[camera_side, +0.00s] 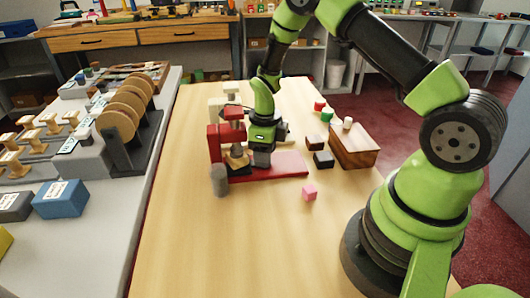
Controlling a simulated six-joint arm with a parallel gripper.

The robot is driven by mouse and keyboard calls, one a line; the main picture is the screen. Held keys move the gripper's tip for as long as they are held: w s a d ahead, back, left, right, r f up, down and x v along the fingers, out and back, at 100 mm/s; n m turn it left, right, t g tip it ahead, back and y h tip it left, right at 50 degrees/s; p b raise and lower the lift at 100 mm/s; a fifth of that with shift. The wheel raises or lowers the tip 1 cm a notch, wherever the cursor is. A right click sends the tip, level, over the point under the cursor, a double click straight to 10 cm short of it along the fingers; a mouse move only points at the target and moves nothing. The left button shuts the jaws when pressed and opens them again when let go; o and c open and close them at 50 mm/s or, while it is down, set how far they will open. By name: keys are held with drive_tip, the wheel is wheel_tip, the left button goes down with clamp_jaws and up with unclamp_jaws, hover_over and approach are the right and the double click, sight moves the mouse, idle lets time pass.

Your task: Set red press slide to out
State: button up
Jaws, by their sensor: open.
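The red press (214,143) stands on the pale wood table, with a red upright and head at the left. Its flat red base (288,164) extends to the right, with a lighter pinkish top. A dark and tan piece (238,160) sits under the head; I cannot tell for certain whether it is the slide, nor its exact setting. My gripper (262,158) is open and points down just right of the press head, low over the base. It partly hides the middle of the base. I cannot tell whether the fingers touch anything.
A grey cylinder (220,181) stands in front of the press, and a pink cube (309,193) lies to the front right. Dark blocks (323,159) and a wooden box (356,146) are at the right. A pale press-like device (216,108) stands behind. The front table is clear.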

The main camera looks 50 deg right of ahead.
sight(298, 160)
drive_tip(key=shift+f, duration=0.15)
clamp_jaws()
drive_tip(key=s+d, duration=0.6)
unclamp_jaws()
wheel_tip(298, 160, up, 10)
idle(0.8)
